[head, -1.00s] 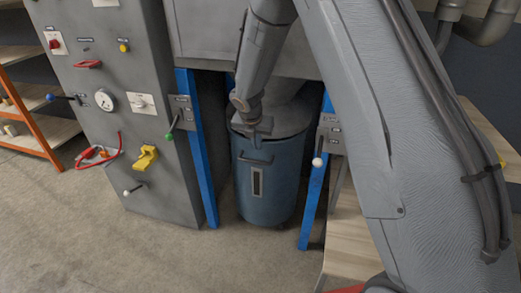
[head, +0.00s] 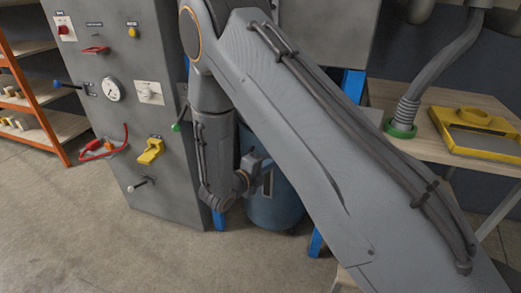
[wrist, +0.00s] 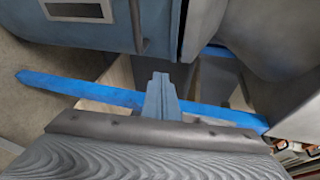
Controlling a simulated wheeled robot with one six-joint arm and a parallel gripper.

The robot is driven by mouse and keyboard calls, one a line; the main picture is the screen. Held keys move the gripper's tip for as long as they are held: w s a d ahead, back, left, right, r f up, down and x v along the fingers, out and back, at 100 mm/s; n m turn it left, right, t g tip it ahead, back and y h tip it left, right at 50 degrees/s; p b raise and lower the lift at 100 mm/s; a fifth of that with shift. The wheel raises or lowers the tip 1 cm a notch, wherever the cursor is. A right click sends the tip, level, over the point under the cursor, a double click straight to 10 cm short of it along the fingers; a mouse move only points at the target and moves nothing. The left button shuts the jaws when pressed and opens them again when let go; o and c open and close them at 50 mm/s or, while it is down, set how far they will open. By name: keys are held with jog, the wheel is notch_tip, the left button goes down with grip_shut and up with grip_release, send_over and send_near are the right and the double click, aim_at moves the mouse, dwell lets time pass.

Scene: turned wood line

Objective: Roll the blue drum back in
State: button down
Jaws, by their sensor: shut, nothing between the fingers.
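The blue drum (head: 275,208) stands upright on the floor at the foot of the grey machine, between the blue posts (head: 316,242). My arm hides its top and much of its sides in the head view. In the wrist view the drum (wrist: 105,35) fills the upper left, with its pale window and bar handle (wrist: 138,25) showing. My gripper (head: 262,165) is in front of the drum in the head view. In the wrist view its fingers (wrist: 160,80) are shut and empty, just below the handle in the picture; I cannot tell whether they touch the drum.
The grey panel (head: 120,100) with a gauge, knobs, a red hose and a yellow fitting (head: 150,150) is at left. An orange rack (head: 30,90) stands farther left. At right a wooden bench (head: 435,145) carries a yellow tray (head: 475,130) and a green-ended hose. Floor at front left is clear.

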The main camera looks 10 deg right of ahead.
jog(key=w+a+n+t+y+b, duration=0.1)
jog(key=a+n+t+y, duration=0.2)
jog(key=a+n+t, duration=0.35)
jog(key=w+d+m, duration=0.1)
jog(key=w+d, duration=0.1)
jog(key=w, duration=0.4)
jog(key=w+d+m+g, duration=0.1)
jog(key=w+d, duration=0.1)
jog(key=w, duration=0.4)
jog(key=shift+w+d+f+b, duration=0.3)
jog(key=shift+w+f, duration=0.05)
jog(key=b+x, duration=0.1)
jog(key=x, duration=0.2)
jog(key=shift+r, duration=0.15)
jog(key=shift+s, duration=0.1)
